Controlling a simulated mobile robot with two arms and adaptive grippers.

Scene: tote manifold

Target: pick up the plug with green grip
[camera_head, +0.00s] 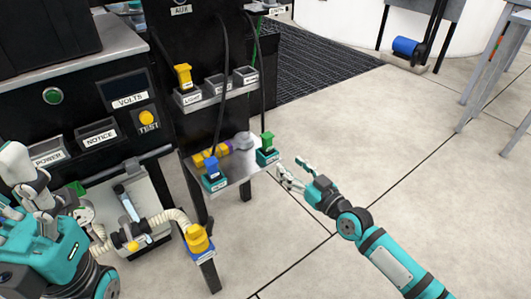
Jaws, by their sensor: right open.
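The plug with green grip (267,139) stands upright in a teal holder (267,156) at the right end of a small metal shelf (234,163). A black cable runs up from it. My right gripper (291,168) is open and empty, just right of the green plug and apart from it, with its fingers pointing toward the shelf. My left arm (45,255) shows at the lower left; its fingers are hard to make out against the clutter there.
A blue plug (211,167) stands in another teal holder on the shelf's left, with a yellow and purple cylinder (212,154) behind it. A yellow plug (184,75) sits in the upper rack. A yellow hose fitting (198,238) stands below. Open floor (400,150) lies right.

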